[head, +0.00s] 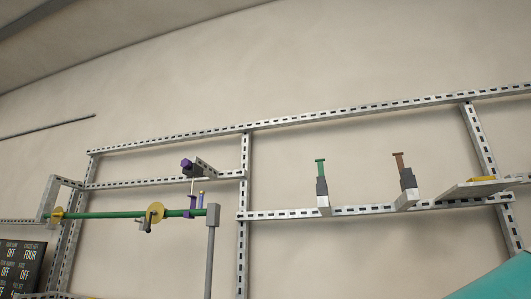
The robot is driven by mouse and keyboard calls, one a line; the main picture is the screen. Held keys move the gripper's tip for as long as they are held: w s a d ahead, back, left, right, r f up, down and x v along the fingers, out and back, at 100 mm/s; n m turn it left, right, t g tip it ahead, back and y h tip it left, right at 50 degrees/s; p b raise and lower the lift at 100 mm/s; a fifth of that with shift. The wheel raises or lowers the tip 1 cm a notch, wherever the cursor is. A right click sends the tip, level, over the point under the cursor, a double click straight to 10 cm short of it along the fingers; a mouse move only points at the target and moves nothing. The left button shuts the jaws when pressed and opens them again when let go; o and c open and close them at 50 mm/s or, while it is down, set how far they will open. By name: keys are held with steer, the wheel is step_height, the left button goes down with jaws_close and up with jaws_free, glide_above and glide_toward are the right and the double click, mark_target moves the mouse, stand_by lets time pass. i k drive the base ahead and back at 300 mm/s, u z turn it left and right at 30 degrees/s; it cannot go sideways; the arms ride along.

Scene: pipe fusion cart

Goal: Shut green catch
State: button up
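The green catch (320,168) shows in the head view right of centre. It is a thin green post with a short crossbar on top, standing upright out of a dark grey block (322,188) on the lower metal rail. From this view I cannot tell whether the catch is open or shut. My gripper is not in view.
A similar brown catch (399,162) stands on its own block to the right. A slotted metal frame (244,215) spans the view. On the left, a green pipe (110,215) carries yellow discs, with a purple-tipped part (187,165) above. A teal shape fills the bottom right corner.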

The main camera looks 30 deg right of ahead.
mark_target(320, 162)
steer(key=u, duration=0.3)
steer(key=k, duration=0.5)
steer(key=u, duration=0.6)
steer(key=i, duration=0.95)
steer(key=z, duration=0.9)
steer(key=i, duration=0.65)
steer(key=z, duration=0.8)
